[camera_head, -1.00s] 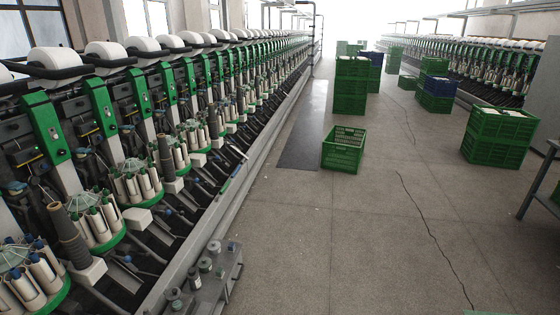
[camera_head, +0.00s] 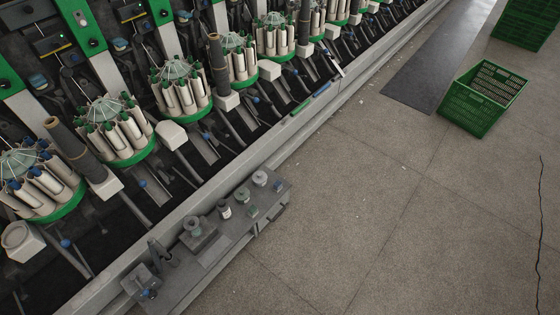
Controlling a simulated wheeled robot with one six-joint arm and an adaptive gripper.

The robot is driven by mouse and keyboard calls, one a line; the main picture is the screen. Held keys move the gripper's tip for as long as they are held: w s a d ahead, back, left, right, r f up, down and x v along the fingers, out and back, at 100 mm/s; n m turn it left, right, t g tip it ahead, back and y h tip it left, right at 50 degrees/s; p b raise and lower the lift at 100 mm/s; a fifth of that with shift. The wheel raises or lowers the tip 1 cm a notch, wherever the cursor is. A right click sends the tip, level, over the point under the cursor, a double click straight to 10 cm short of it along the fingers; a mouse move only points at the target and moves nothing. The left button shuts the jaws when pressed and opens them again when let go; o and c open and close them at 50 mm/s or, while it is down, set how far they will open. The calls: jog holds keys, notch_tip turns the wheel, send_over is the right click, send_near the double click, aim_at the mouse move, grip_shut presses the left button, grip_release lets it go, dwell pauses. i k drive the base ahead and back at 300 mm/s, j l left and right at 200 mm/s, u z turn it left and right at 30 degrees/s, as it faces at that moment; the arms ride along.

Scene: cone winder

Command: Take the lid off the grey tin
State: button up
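A narrow grey bench (camera_head: 213,247) stands at the foot of the winder, with several small grey and greenish round pieces on it. A pale grey round piece (camera_head: 260,178) sits near its far end. A greenish-grey one (camera_head: 242,194) is close by, and a small pale jar with a dark band (camera_head: 224,209) is left of that. Another round grey piece (camera_head: 192,224) sits at the bench's middle. They are too small for me to tell which is the grey tin or whether its lid is on. My gripper is not in view.
The winder's row of green-based bobbin magazines (camera_head: 124,150) runs along the left behind a pale rail (camera_head: 325,105). An empty-looking green crate (camera_head: 482,98) stands on the floor at upper right, beside a dark mat (camera_head: 432,75). The floor right of the bench is clear.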

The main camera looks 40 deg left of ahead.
aim_at(259, 177)
jog(key=i, duration=1.75)
jog(key=i+u, duration=0.35)
jog(key=i+l+u, duration=0.1)
jog(key=i+u, duration=0.25)
jog(key=i+l+u, duration=0.15)
jog(key=u, duration=0.2)
jog(key=i+u, duration=0.25)
jog(key=u, duration=0.25)
jog(key=i+u, duration=0.25)
jog(key=u, duration=0.25)
jog(key=i+l+u, duration=0.1)
jog(key=i+u, duration=0.15)
jog(key=u, duration=0.25)
jog(key=i+l+u, duration=0.25)
jog(key=u, duration=0.25)
